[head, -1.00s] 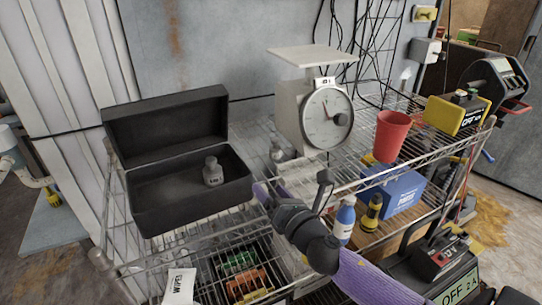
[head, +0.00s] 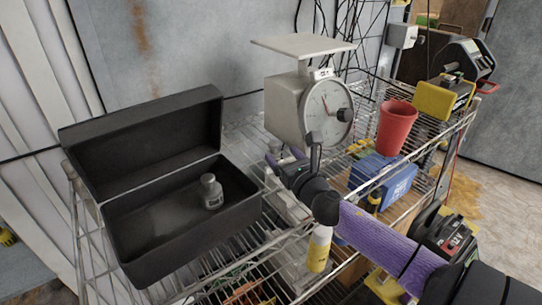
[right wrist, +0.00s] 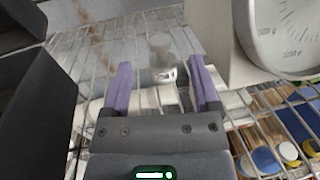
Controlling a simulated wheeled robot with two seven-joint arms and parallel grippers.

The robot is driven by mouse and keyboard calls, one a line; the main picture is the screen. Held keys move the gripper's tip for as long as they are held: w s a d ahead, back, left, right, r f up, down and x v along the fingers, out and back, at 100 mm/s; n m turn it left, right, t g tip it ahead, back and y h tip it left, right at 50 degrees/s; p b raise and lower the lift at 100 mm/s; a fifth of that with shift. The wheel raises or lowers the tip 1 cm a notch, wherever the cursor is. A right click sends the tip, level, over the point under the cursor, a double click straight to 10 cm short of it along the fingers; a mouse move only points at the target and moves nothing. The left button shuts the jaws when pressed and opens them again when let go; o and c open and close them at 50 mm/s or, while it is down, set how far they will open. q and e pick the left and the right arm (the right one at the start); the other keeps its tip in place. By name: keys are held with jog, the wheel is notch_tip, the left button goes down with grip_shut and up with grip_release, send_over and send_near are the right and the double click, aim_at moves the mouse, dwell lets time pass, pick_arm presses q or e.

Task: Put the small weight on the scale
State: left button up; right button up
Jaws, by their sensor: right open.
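A small grey metal weight (right wrist: 160,44) stands on the wire shelf in the right wrist view, ahead of and between my fingertips. My right gripper (right wrist: 160,68) is open, with its purple fingers apart and nothing held. In the head view the right gripper (head: 279,160) is low in front of the scale and largely hides the small weight. The scale (head: 286,108) is white with a round dial and a flat top plate (head: 303,46), which is empty. Another grey weight (head: 211,192) stands inside the open black case. My left gripper is not in view.
The open black case (head: 150,262) sits left of my right gripper. A red cup (head: 396,128), a yellow device (head: 440,101) and a blue box (head: 396,180) are to the right on the wire rack. The scale body stands close beside the gripper.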

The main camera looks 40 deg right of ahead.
aim_at(276, 147)
jog(key=b+x, duration=0.1)
jog(key=x, duration=0.4)
jog(key=shift+w+d, duration=0.1)
jog(key=shift+w, duration=0.25)
grip_shut()
